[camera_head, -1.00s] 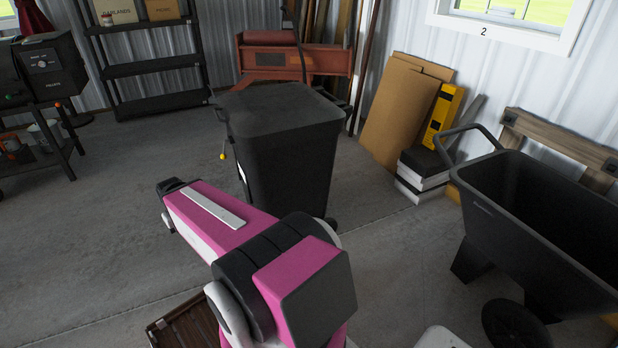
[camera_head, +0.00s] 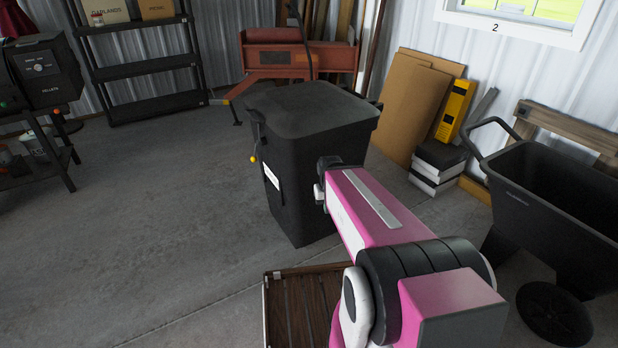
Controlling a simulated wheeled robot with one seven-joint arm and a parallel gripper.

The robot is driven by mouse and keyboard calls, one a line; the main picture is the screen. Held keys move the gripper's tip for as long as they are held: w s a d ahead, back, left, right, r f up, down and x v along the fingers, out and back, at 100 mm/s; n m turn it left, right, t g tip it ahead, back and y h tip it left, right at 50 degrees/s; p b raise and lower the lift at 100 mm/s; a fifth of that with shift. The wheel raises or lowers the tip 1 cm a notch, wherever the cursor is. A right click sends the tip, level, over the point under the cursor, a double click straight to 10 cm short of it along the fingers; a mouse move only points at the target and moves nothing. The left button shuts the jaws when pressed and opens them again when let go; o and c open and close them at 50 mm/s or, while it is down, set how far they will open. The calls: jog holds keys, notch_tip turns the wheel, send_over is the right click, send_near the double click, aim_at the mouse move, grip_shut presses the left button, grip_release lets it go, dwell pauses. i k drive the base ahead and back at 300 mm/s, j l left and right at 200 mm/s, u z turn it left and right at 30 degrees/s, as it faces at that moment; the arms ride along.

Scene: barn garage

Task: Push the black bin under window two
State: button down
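The black bin (camera_head: 291,190) stands upright on the concrete floor near the middle of the view, its lid (camera_head: 310,108) shut. A white label shows on its left face, and a yellow-tipped part hangs at its upper left. Window two (camera_head: 524,14) is in the back wall at the upper right, with the number 2 on its lower frame. My pink arm reaches from the lower right toward the bin. My gripper (camera_head: 322,186) is at the bin's near right side; I cannot tell if it touches. Its fingers are mostly hidden.
A black wheelbarrow (camera_head: 562,214) stands at the right, below the window side. Cardboard sheets (camera_head: 401,108), a yellow level and stacked boxes (camera_head: 437,166) lean or sit by the wall. A slatted wooden piece (camera_head: 300,306) is in front.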

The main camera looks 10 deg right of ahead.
aim_at(290, 175)
jog(key=i+j+z, duration=0.25)
jog(key=j, duration=1.4)
jog(key=k+j+z, duration=0.1)
jog(key=j+z, duration=0.2)
jog(key=j, duration=1.3)
